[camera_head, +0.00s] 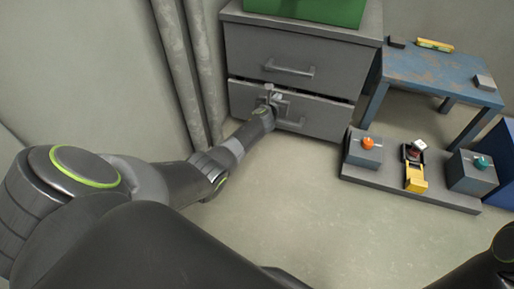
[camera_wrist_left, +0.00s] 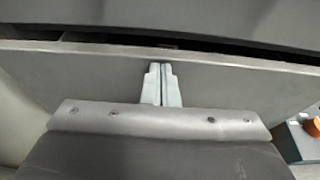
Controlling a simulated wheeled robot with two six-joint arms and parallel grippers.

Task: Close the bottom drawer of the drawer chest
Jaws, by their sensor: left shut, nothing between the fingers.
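The grey drawer chest (camera_head: 290,44) stands against the back wall. Its bottom drawer (camera_head: 327,119) sticks out slightly, with a dark gap along its top edge. The bottom drawer's front also fills the middle of the left wrist view (camera_wrist_left: 235,82), with the dark gap above it. My left gripper (camera_head: 271,92) is at the bottom drawer's front, near its handle (camera_head: 292,122), which it partly hides. Its fingers (camera_wrist_left: 161,68) are together, empty, and pointing at the drawer front. Whether the tips touch it I cannot tell. The top drawer (camera_head: 260,52) looks shut.
A green box (camera_head: 310,10) sits on the chest. A blue table (camera_head: 440,75) stands to the right. A low grey platform (camera_head: 400,188) with an orange-knob box, a yellow device and a teal-knob box lies on the floor. Pipes (camera_head: 195,70) run left of the chest. The floor in front is clear.

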